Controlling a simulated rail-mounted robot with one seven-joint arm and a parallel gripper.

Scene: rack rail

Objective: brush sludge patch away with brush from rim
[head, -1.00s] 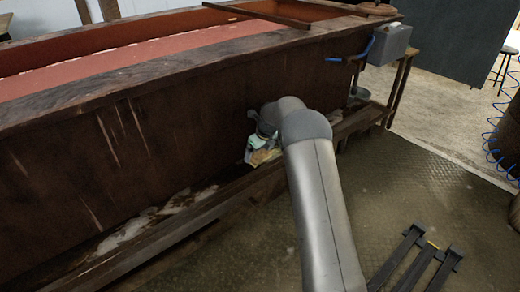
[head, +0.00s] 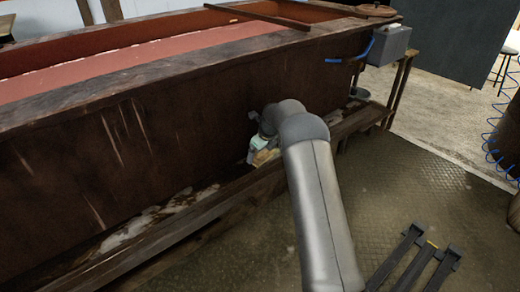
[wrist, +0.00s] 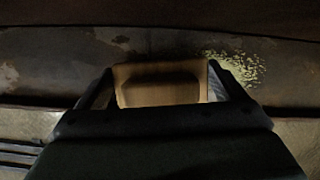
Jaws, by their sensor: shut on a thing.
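My gripper (wrist: 160,70) is shut on the brush (wrist: 160,97), a pale wooden block between its two fingers. The brush's bristles are hidden from the wrist camera. The sludge patch (wrist: 238,68) is a speckled yellow-green spot on the dark rim (wrist: 55,60), just right of the brush in the wrist view. The right finger lies close to its left edge; I cannot tell whether the brush touches it. In the head view my gripper (head: 256,143) is low beside the tank's side, with the tan brush (head: 265,157) below it. The patch cannot be made out there.
The long brown tank (head: 200,130) stands right behind my gripper, with a low ledge (head: 180,231) along its foot. Pale stains (head: 130,230) lie on that ledge. A grey box (head: 390,43) with a blue hose is at the tank's right end. The floor in front is mostly open.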

